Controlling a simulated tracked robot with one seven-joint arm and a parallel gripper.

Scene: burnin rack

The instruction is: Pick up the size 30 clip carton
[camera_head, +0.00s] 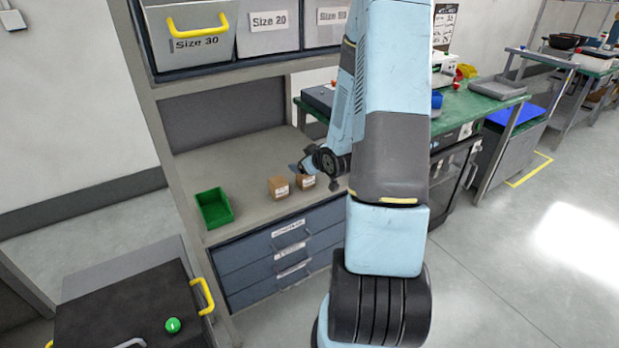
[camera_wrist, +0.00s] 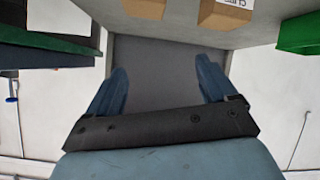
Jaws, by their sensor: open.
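Two small brown cartons stand side by side on the grey counter: a left carton (camera_head: 279,187) and a right carton (camera_head: 306,181). In the wrist view they sit at the top edge, cut off: one labelled carton (camera_wrist: 225,14) and one carton (camera_wrist: 145,8). The label print is too small or cropped to tell which is size 30. My gripper (camera_head: 315,177) is at the counter's front by the right carton, partly hiding it. In the wrist view my gripper (camera_wrist: 162,75) has its fingers spread, with nothing between them.
A green open bin (camera_head: 214,208) stands left of the cartons. Above are grey drawers, including the Size 30 drawer (camera_head: 195,35) with a yellow handle. Blue drawers (camera_head: 285,255) are below the counter. A green workbench (camera_head: 480,105) stands to the right. A black box (camera_head: 130,310) is at lower left.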

